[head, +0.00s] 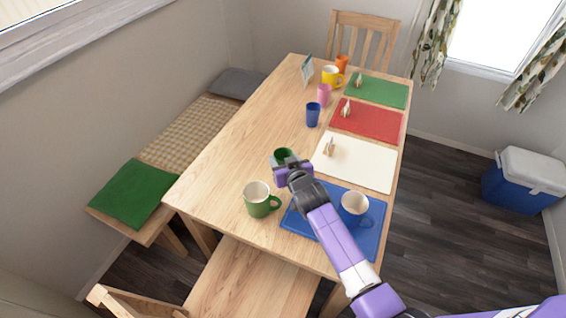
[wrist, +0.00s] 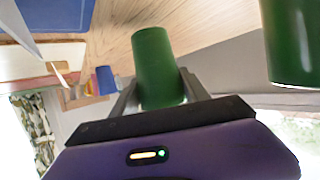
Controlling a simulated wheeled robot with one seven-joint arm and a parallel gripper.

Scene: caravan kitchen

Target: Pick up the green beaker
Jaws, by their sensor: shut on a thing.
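The green beaker (head: 283,155) is between the fingers of my gripper (head: 281,160), over the near half of the wooden table. In the wrist view the beaker (wrist: 156,65) is between the two dark fingers of my gripper (wrist: 158,90), which are shut on it. My gripper hides part of the beaker in the head view. I cannot tell whether its base touches the table. A green mug (head: 258,202) with a pale inside stands nearer the front left; it also shows at the right of the wrist view (wrist: 290,40).
A blue mug (head: 354,208) stands on the blue mat (head: 327,242) beside my arm. A blue beaker (head: 313,115), pink beaker (head: 324,95), yellow mug (head: 331,76) and orange beaker (head: 342,63) stand farther back. The table's left middle (head: 240,130) is clear.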

